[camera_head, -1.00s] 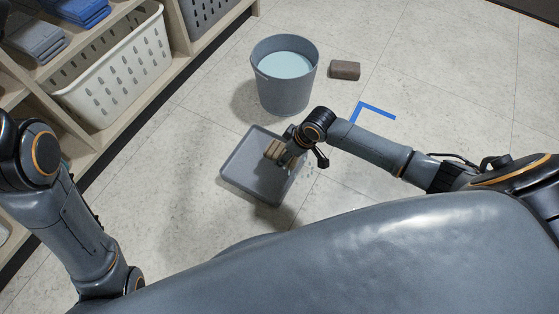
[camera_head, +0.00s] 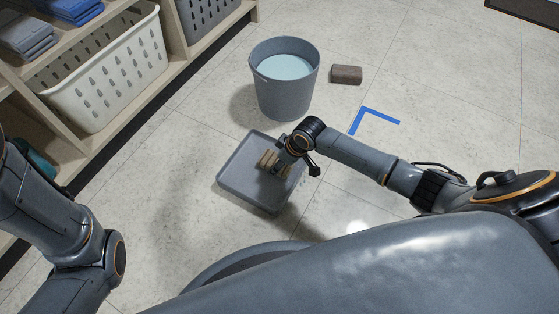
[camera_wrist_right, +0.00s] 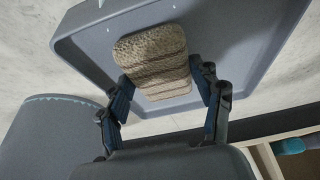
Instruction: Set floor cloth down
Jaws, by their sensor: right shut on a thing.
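The tan, ridged, folded floor cloth (camera_head: 271,162) is over the grey shallow tray (camera_head: 235,178) in the head view. My right gripper (camera_head: 280,160) is shut on it. In the right wrist view the cloth (camera_wrist_right: 153,62) sits between the two fingers (camera_wrist_right: 165,98), with the tray (camera_wrist_right: 225,30) behind it. I cannot tell whether the cloth touches the tray floor. My left arm shows at the left of the head view, but its gripper is out of sight.
A grey bucket (camera_head: 284,95) of pale blue water stands behind the tray. A brown block (camera_head: 346,74) lies right of it, near a blue corner mark (camera_head: 372,112) on the floor. Shelves with a white basket (camera_head: 105,75) line the left. The floor at right is open.

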